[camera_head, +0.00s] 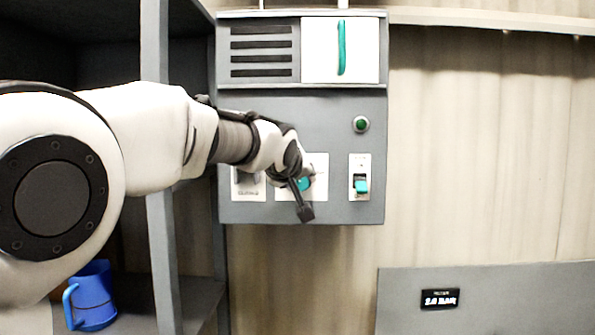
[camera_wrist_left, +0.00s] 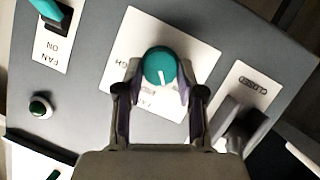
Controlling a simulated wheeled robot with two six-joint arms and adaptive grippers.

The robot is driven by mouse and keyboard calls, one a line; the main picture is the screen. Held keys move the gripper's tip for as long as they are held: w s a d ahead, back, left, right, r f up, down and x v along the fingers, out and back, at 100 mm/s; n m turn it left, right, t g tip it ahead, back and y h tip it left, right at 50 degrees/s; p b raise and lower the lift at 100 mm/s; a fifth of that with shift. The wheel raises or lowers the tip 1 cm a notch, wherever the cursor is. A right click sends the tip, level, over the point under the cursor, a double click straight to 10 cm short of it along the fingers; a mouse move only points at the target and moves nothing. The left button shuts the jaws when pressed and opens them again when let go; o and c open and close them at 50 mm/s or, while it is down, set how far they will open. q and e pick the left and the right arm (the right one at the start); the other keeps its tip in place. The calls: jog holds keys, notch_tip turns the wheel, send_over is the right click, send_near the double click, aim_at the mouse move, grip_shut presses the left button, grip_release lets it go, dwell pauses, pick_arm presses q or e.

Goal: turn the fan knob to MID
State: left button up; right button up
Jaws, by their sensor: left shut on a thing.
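The fan knob (camera_head: 304,184) is a round teal knob on a white label plate (camera_head: 321,165) on the grey control box. My left gripper (camera_head: 303,186) is at the knob and covers much of the plate in the head view. In the left wrist view the knob (camera_wrist_left: 159,66) sits between the two fingers of my left gripper (camera_wrist_left: 160,85), which are shut on its sides. The knob's white pointer line points toward the bottom of that picture. Letters "GH" show on the plate at left; other lettering is partly hidden. My right gripper is not in view.
Right of the knob are a teal FAN switch (camera_head: 361,186) and a green button (camera_head: 361,124). Left of it is a dark lever (camera_wrist_left: 240,125) by a CLOSED label. A blue mug (camera_head: 94,300) stands on the shelf. A grey panel (camera_head: 500,290) is at lower right.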

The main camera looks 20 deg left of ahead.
pick_arm(q)
jog(key=shift+w+d+r+m+g+y, duration=0.1)
jog(key=shift+m+g+y, duration=0.1)
jog(key=shift+m+y, duration=0.5)
jog(key=shift+s+d+f+m+g+y, duration=0.1)
jog(key=shift+d+m+g+y, duration=0.1)
jog(key=shift+m+y, duration=0.5)
jog(key=shift+w+d+r+m+g+y, duration=0.15)
jog(key=shift+m+y, duration=0.25)
jog(key=shift+m, duration=0.6)
jog(key=shift+a, duration=0.1)
jog(key=o, duration=1.2)
jog(key=shift+c, duration=0.2)
